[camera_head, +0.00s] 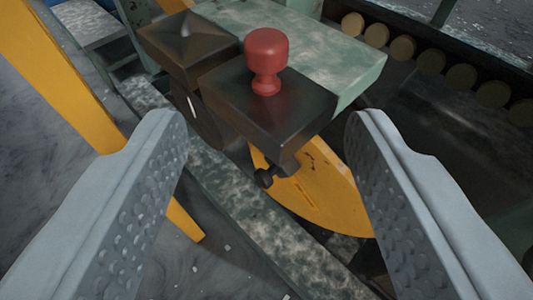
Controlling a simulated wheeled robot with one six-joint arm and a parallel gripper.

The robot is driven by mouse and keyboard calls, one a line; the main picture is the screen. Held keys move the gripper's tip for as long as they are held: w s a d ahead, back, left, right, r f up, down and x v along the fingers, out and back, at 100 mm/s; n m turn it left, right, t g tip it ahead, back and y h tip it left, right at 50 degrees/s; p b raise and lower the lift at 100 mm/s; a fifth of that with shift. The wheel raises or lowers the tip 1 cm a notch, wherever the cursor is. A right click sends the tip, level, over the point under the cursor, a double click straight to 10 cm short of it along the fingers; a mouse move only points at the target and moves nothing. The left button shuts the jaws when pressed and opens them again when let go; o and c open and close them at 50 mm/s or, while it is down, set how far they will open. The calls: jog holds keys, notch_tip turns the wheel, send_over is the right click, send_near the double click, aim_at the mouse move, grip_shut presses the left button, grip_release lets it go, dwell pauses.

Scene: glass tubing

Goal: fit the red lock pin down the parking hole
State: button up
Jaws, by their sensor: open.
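The red lock pin (267,58) has a rounded knob head and a narrower neck. It stands upright on top of a dark metal block (285,112) in the upper middle of the view. Its lower end is hidden, so I cannot tell how deep it sits in the block. My gripper (268,138) is open, with one grey, dimpled finger on each side of the view. The pin lies beyond the fingertips, roughly centred between them, and nothing is held. I cannot make out an empty parking hole.
A second dark block (188,45) with a peaked top stands left of the pin's block. A pale green plate (335,55) lies behind. A yellow curved part (315,195) and a small dark knob (264,179) sit below. Several round rollers (430,62) line the right. A yellow post (60,70) rises left.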

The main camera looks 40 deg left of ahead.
jog(key=shift+v, duration=2.3)
